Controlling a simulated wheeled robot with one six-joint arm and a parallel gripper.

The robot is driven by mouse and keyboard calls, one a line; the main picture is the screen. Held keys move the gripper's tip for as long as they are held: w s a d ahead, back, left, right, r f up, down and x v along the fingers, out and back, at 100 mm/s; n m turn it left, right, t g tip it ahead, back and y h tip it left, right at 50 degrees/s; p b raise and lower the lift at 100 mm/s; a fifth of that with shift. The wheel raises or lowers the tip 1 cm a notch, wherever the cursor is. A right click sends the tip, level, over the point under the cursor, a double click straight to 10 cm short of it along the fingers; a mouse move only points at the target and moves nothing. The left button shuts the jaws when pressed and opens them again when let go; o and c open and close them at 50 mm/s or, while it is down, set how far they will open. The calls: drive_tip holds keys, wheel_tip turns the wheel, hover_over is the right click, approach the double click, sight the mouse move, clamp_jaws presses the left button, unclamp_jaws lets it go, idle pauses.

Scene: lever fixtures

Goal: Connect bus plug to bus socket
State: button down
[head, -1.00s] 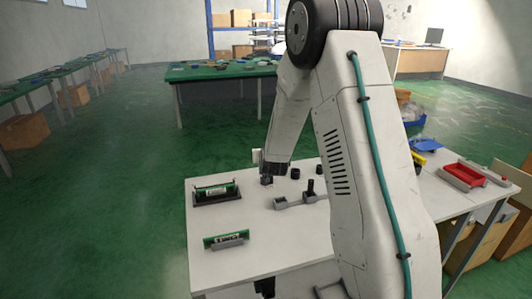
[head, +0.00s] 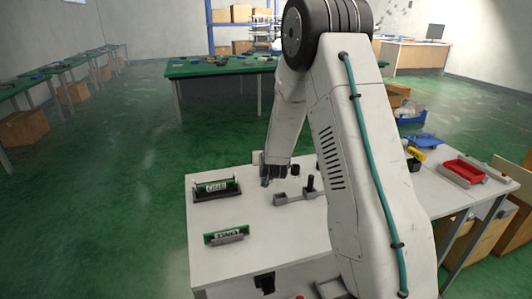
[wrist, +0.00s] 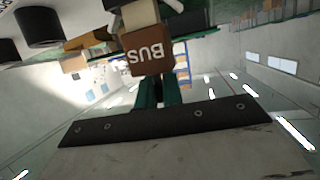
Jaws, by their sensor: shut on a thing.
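My gripper (head: 266,181) is low over the white table in the head view, near its back edge. In the wrist view its teal fingers (wrist: 150,92) are shut on a brown block marked BUS, the bus plug (wrist: 147,52), whose lettering appears upside down. A pale part shows beyond the plug, partly cut off by the frame's top edge.
A grey fixture with an upright black lever (head: 310,184) stands right of my gripper. A black cylinder (head: 296,169) is behind it. A red tray (head: 464,170) lies at the far right. My arm hides part of the table.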

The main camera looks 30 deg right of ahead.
drive_tip(key=shift+f, duration=0.75)
drive_tip(key=c, duration=1.5)
unclamp_jaws()
drive_tip(key=shift+v, duration=3.85)
